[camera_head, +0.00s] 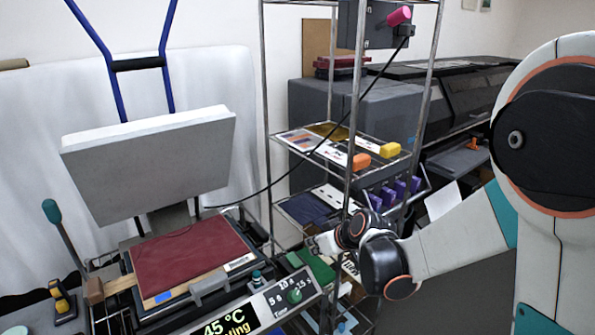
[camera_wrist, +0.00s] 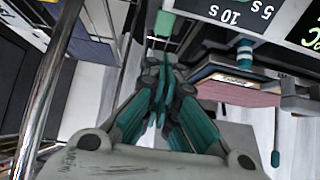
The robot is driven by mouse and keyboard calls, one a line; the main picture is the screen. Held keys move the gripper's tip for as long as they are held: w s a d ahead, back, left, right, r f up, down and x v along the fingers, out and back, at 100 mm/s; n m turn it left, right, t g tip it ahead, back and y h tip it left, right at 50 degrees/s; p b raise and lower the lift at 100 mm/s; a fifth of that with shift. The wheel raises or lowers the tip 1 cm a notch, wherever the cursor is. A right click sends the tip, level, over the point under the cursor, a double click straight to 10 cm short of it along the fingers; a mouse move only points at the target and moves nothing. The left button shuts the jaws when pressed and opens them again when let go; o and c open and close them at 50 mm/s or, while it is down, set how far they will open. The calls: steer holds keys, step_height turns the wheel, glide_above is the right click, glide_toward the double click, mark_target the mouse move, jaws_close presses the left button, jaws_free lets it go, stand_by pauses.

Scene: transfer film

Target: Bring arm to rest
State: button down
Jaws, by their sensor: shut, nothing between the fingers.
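My arm reaches in from the right in the head view, bent low toward the metal rack. My gripper (camera_head: 318,243) is small and partly hidden there, beside the rack and the press's control panel. In the wrist view my gripper (camera_wrist: 160,88) has its teal fingers together, with nothing seen between them. A green piece (camera_wrist: 163,23) shows beyond the fingertips; I cannot tell whether they touch it.
A heat press stands open at left, its pale upper plate (camera_head: 150,165) raised over a dark red sheet (camera_head: 190,258). Its control panel (camera_head: 265,305) is close to my gripper. The wire rack (camera_head: 268,120) holds cards and coloured blocks. A large grey printer (camera_head: 385,115) stands behind.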

steer(key=s+d+r+m+h+b, duration=0.1)
steer(key=s+d+r+m, duration=0.2)
steer(key=s, duration=0.4)
steer(key=s+d+r+h+b, duration=0.1)
steer(key=s+d+r, duration=0.3)
steer(key=s+r, duration=0.25)
steer(key=s+d+m+h, duration=0.1)
steer(key=s+d+m, duration=0.1)
steer(key=s, duration=0.5)
steer(key=s+d+f+m+h+b, duration=0.1)
steer(key=s+d+h, duration=0.1)
steer(key=s, duration=0.6)
steer(key=shift+d+m, duration=0.4)
steer(key=shift+d, duration=0.45)
